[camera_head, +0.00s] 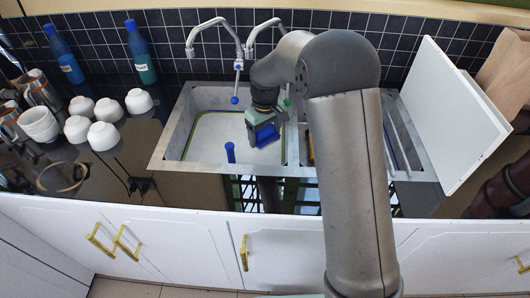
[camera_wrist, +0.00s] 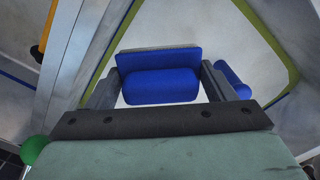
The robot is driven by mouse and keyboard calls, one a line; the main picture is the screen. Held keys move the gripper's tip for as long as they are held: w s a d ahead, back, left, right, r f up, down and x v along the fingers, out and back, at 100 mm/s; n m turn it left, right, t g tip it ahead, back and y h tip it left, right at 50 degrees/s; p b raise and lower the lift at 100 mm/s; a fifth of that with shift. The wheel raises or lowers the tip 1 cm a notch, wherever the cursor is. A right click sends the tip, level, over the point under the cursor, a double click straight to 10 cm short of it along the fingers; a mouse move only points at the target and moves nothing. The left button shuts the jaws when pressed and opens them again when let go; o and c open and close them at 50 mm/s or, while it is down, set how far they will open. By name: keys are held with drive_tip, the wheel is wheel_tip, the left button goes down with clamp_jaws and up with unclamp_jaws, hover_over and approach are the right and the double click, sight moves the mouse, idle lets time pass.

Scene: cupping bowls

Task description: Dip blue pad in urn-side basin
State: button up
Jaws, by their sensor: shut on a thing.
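My gripper (camera_head: 262,128) is over the left sink basin (camera_head: 178,135), its fingers pointing down. It is shut on a blue pad (camera_head: 267,136). The pad also shows in the wrist view (camera_wrist: 160,86), held between the two dark fingers, with a thin greyish layer along its far edge. Below it is the pale floor or surface of the left basin, with a yellow-green line around the inside. I cannot tell whether the pad touches that surface. The right basin is mostly hidden behind my arm. I cannot clearly make out an urn.
A short blue post (camera_head: 230,152) stands at the left basin's front, close to the right finger in the wrist view. Two curved taps (camera_head: 215,30) rise behind. White bowls (camera_head: 104,136) and blue bottles (camera_head: 140,55) stand left. A tilted white board (camera_head: 455,110) is right.

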sight(265, 128)
drive_tip(key=shift+r+p, duration=2.25)
drive_tip(key=shift+r, duration=1.55)
